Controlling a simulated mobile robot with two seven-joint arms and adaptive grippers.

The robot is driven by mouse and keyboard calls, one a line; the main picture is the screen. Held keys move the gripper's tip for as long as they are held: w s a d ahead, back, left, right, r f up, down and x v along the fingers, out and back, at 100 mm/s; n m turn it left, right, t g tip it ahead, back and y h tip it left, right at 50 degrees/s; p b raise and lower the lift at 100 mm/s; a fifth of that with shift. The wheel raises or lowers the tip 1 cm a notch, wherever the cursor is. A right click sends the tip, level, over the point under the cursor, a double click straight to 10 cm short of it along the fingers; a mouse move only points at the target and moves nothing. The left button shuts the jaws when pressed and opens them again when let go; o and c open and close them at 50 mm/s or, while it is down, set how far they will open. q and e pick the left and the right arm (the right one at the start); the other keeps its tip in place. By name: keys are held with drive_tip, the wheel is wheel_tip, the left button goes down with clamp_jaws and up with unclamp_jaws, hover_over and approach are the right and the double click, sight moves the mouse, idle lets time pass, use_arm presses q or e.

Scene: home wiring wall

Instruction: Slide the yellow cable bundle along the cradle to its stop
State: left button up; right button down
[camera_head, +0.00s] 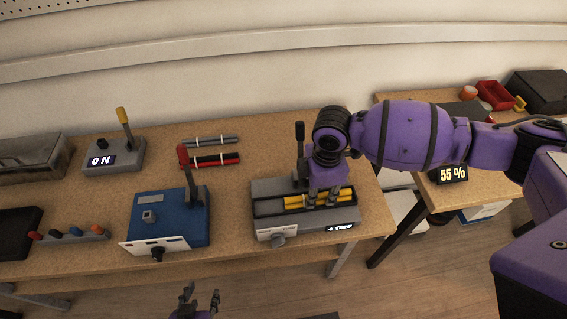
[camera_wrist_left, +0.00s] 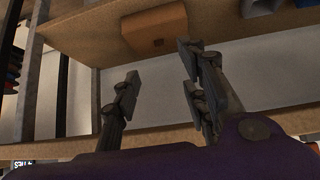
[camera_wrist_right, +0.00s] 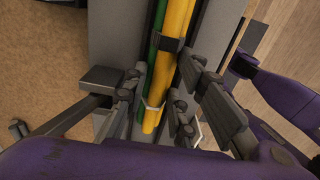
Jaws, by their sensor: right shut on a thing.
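The yellow cable bundle (camera_head: 294,202) lies in the dark channel of the grey cradle (camera_head: 262,224) on the table. In the right wrist view the yellow bundle (camera_wrist_right: 177,30) has a dark band and a white tie, with a green strand (camera_wrist_right: 153,40) beside it. My right gripper (camera_head: 326,197) reaches down from above and is shut on the bundle near the right part of the channel. My right gripper's fingers also show in the right wrist view (camera_wrist_right: 163,108). The stop is not clearly visible. My left gripper (camera_head: 201,300) is open and empty, in front of the table.
A blue box (camera_head: 170,225) with a red-tipped lever stands left of the cradle. Further left are a grey ON switch box (camera_head: 113,157) and a strip with coloured knobs (camera_head: 75,235). Tied red and grey bundles (camera_head: 210,160) lie behind. A second table with a 55 % display (camera_head: 453,174) stands right.

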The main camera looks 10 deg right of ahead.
sight(321, 195)
drive_tip(key=c, duration=1.6)
unclamp_jaws()
drive_tip(key=shift+d+f, duration=0.1)
drive_tip(key=shift+d, duration=0.25)
drive_tip(key=shift+c, duration=0.2)
drive_tip(key=shift+o, duration=1.3)
use_arm(q)
drive_tip(key=shift+a+r, duration=0.2)
drive_tip(key=shift+a, duration=0.25)
use_arm(e)
drive_tip(key=shift+a, duration=0.15)
use_arm(q)
drive_tip(key=shift+d, duration=0.2)
use_arm(e)
wheel_tip(321, 195, up, 12)
use_arm(q)
drive_tip(key=shift+f, duration=0.1)
